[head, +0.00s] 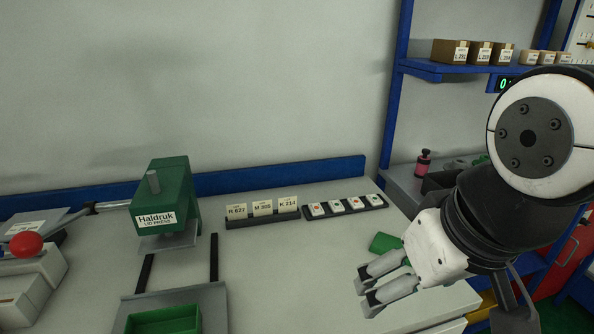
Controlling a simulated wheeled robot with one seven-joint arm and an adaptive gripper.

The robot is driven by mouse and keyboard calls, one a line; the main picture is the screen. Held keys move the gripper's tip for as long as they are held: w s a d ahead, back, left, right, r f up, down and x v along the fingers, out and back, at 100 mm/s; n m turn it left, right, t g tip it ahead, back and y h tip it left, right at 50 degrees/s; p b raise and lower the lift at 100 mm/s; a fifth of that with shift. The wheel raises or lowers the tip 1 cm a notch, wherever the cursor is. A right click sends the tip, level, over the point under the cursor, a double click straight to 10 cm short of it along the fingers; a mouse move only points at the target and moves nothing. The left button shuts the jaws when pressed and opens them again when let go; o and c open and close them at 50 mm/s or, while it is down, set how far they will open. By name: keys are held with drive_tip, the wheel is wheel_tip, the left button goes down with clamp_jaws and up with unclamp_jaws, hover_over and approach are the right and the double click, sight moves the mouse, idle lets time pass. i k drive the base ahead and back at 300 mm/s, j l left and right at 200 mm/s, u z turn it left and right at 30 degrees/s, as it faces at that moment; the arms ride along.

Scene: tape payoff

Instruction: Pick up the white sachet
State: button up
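Several small white pieces with coloured marks sit in a row in a dark tray (346,213) at the back right of the bench. I cannot tell whether any of them is the white sachet, and no other clear sachet shows. My gripper (366,290) is over the right part of the bench, nearer than the tray. It points left and down, its two grey fingers apart with nothing seen between them. A green piece (385,242) lies just behind the fingers, partly hidden by the gripper.
A green lid press (167,200) stands at the left, with a lever and red knob (26,244) beside it. A rack of label cards (262,208) sits left of the dark tray. A blue shelf (450,68) with boxes is at right. The bench middle is clear.

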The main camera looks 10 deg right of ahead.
sight(355, 202)
drive_tip(key=i+j+z, duration=0.7)
